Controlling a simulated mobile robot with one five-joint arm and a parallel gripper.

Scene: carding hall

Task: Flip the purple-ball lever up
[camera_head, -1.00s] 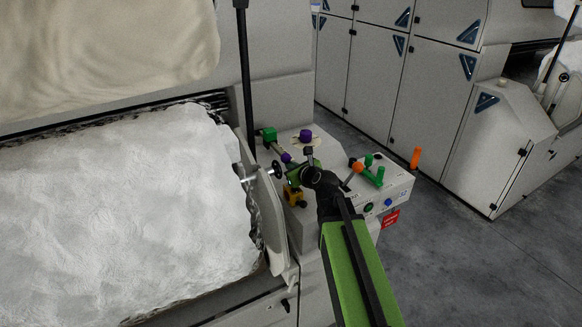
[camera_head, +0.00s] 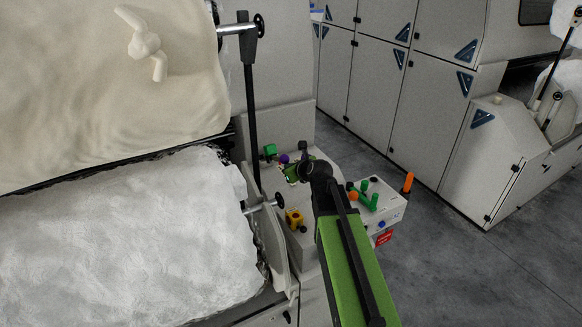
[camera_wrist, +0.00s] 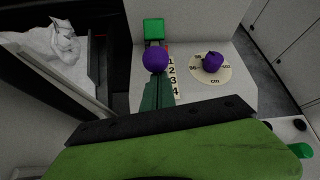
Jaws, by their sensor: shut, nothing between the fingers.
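The purple ball (camera_head: 284,159) of the lever is on the pale control box, just in front of a green block (camera_head: 270,150). In the wrist view the purple ball (camera_wrist: 155,59) shows clearly below the green block (camera_wrist: 154,30), beside a scale with printed numbers. My gripper (camera_wrist: 157,78) is shut and empty, its fingertips just below the ball in that view; I cannot tell whether they touch it. The fingers hide the lever's shaft. In the head view my gripper (camera_head: 291,170) is partly lost among the controls, close to the ball.
A purple knob (camera_wrist: 213,62) on a round cm dial stands right of the ball. A yellow part (camera_head: 293,218), green handles (camera_head: 368,200) and an orange handle (camera_head: 407,183) stand nearby. A dark upright bar (camera_head: 249,110) rises at left. Open floor (camera_head: 440,255) lies right.

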